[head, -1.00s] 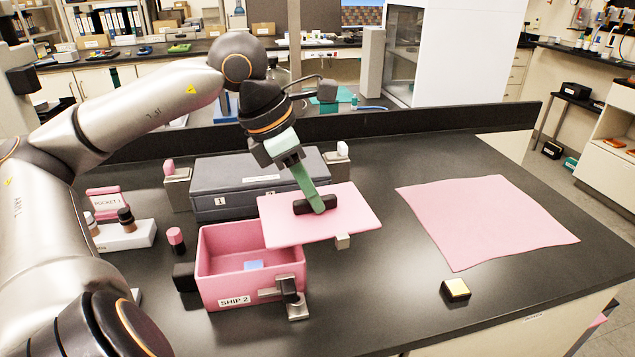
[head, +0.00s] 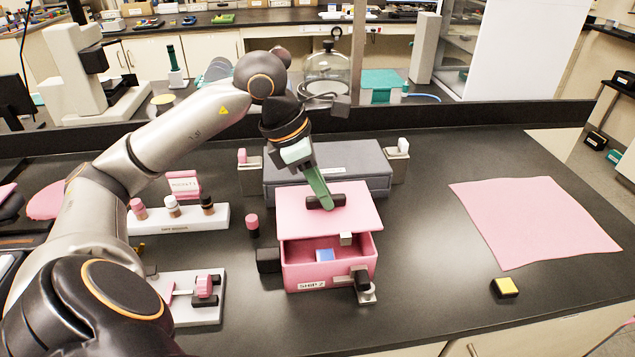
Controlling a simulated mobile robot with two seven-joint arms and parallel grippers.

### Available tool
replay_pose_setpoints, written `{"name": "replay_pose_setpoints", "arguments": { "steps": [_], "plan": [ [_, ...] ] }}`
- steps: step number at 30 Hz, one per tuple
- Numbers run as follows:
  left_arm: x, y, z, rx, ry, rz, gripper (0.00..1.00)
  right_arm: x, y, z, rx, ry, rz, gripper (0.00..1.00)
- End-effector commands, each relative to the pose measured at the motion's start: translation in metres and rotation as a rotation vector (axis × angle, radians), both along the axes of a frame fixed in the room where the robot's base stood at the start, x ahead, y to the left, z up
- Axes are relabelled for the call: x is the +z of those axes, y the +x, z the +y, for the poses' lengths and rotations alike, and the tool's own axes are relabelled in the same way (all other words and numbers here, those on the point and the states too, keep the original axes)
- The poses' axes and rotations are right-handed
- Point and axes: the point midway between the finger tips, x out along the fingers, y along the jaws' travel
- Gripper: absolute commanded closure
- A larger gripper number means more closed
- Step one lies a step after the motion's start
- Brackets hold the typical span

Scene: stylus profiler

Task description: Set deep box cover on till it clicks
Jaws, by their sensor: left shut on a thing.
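The deep box (head: 298,275) is pink, open at its front part, and labelled SHIP 2. A small blue item (head: 324,255) lies inside it. The pink flat cover (head: 352,219) has a black handle bar (head: 340,200) on top and a small pale block at its front edge. My left gripper (head: 325,203) is shut on the handle and holds the cover over the back part of the box. I cannot tell whether the cover touches the rim. A metal catch (head: 364,287) stands at the box's front right. My right gripper is not in view.
A black block (head: 268,260) stands left of the box. A bottle rack (head: 181,220) is further left. A pink mat (head: 535,220) and a black-and-yellow block (head: 504,288) lie right.

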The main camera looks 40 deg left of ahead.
Motion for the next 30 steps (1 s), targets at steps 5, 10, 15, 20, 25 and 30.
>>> {"name": "replay_pose_setpoints", "arguments": {
  "steps": [5, 10, 15, 20, 25, 30],
  "plan": [
    [0.0, 0.0, 0.0, 0.0, -0.001, -0.001, 1.0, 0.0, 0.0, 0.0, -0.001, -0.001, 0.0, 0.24],
    [0.0, 0.0, 0.0, 0.0, 0.001, -0.001, 1.0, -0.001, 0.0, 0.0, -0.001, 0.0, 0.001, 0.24],
    [-0.011, 0.0, 0.0, 0.0, 0.0, 0.0, 1.0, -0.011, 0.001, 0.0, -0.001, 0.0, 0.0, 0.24],
    [-0.027, 0.0, 0.0, 0.0, 0.0, 0.0, 1.0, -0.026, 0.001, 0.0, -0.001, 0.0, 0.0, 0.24],
    [-0.044, 0.0, 0.0, 0.0, 0.001, 0.0, 1.0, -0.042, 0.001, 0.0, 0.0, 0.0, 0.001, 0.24],
    [-0.051, 0.0, 0.0, 0.0, 0.001, -0.001, 1.0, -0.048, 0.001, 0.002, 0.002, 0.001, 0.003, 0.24]
  ]
}}
